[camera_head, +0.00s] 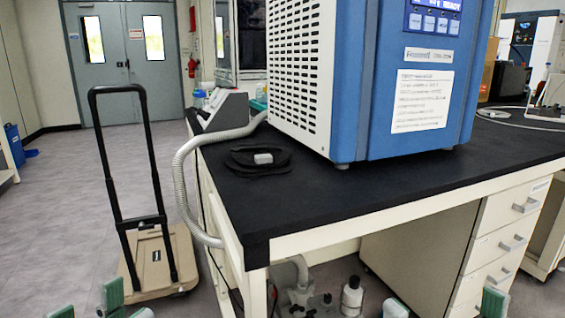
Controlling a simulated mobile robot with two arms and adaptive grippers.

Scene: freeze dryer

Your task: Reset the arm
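The freeze dryer (390,120), a blue and white box with a vented side and a lit panel, stands on the black-topped bench (300,205). My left gripper (103,308) shows only as green-padded fingertips at the bottom left edge, in front of the folding cart. The tips are apart and I see nothing held. My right gripper (444,308) shows as two green-padded fingertips at the bottom right edge, in front of the bench drawers. They are wide apart with floor and cabinet visible between them. The rest of both grippers is out of frame.
A folding cart (158,262) with a tall black handle stands on the floor left of the bench. A ribbed grey hose (184,180) hangs over the bench's left edge. A pump (300,300) and a bottle (352,297) sit beneath.

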